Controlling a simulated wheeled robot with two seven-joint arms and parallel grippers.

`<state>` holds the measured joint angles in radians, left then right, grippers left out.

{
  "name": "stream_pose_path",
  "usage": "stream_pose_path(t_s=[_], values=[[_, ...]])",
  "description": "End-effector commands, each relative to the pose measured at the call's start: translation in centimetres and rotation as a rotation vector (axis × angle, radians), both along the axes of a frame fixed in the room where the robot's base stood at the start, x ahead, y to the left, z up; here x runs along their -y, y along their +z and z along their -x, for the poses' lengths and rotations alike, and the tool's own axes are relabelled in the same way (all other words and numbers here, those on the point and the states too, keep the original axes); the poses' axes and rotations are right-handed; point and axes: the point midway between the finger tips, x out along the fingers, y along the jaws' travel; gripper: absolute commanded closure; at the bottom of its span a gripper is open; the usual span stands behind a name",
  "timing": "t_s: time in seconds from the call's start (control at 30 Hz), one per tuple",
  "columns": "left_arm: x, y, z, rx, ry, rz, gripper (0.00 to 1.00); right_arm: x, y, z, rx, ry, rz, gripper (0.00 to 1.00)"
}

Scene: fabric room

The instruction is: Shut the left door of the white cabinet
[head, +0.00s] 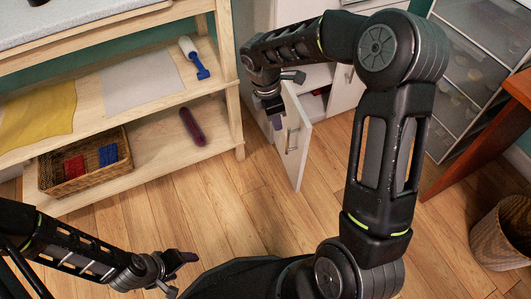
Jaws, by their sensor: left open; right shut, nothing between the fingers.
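The white cabinet (262,22) stands at the top centre, partly hidden behind my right arm. Its left door (299,150) stands wide open, jutting out over the floor, with its handle (291,140) on the face turned to the left. My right gripper (273,108) is shut and empty. It is at the upper left of the door, on the handle side, close to the panel; I cannot tell whether it touches. My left gripper (180,272) is open and empty, low over the floor at the bottom left, well away from the door.
A wooden shelf unit (232,80) on the left holds a yellow cloth (40,115), a blue-handled tool (197,65) and a wicker basket (85,180). Clear drawers (465,60), a wooden table (490,130) and a wastebasket (503,235) are on the right. The floor below the door is clear.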

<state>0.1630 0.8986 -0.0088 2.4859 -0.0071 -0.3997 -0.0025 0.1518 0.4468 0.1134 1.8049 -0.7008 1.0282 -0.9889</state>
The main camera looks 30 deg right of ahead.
Motion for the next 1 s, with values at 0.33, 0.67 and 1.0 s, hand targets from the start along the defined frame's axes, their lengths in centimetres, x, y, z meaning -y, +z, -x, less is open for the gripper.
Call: stream_pose_path(t_s=[0.33, 0.67, 1.0], values=[[1.5, -1.4, 2.1, -0.065, -0.02, 0.027, 0.31, 2.0, 1.3, -0.2, -0.016, 0.04, 0.057, 1.0], [1.4, -1.9, 2.0, -0.06, -0.018, 0.025, 0.31, 2.2, 0.0, -0.1, -0.018, 0.037, 0.056, 1.0], [0.9, -4.3, 1.4, -0.052, -0.006, 0.018, 0.31, 3.5, -5.8, 0.2, -0.02, 0.037, 0.055, 1.0]])
